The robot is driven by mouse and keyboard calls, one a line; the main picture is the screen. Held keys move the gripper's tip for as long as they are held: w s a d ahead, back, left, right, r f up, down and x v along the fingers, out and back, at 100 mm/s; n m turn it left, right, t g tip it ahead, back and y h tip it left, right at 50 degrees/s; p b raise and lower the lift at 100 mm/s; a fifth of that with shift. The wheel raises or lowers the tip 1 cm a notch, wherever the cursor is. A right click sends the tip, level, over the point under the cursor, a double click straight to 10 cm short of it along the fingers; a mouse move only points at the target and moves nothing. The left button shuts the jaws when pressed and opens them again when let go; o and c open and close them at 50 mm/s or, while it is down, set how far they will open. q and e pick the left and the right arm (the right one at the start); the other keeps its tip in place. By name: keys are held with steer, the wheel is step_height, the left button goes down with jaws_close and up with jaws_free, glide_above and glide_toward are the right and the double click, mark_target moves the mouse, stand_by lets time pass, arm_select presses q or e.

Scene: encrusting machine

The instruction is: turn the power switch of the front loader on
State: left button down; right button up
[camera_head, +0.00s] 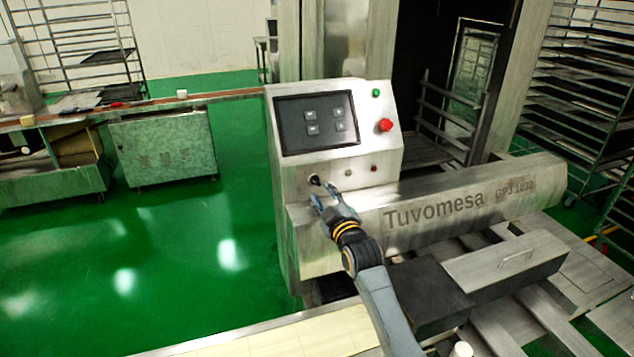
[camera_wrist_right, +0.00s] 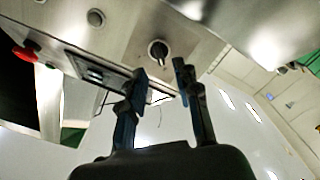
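The front loader (camera_head: 440,207) is a steel machine lettered "Tuvomesa" with a slanted control panel. Its power switch (camera_head: 314,180) is a small black rotary knob low on the left of the panel front. The right wrist view shows the knob (camera_wrist_right: 158,52) on a round base, with a pointer ridge. My right gripper (camera_head: 321,192) is right at the switch in the head view. In the right wrist view its fingers (camera_wrist_right: 160,72) are apart and empty, with the knob just beyond the gap between the tips. I cannot tell any contact. My left gripper is not in view.
A dark screen (camera_head: 316,122), a green button (camera_head: 376,93) and a red emergency button (camera_head: 385,125) sit above the switch. A small red light (camera_head: 374,168) is to its right. A steel cabinet (camera_head: 163,147) stands at left. Green floor (camera_head: 220,215) left of the machine is clear.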

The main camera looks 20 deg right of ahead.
mark_target(316, 183)
steer(key=shift+w+a, duration=0.1)
steer(key=shift+w, duration=2.7)
jaws_close()
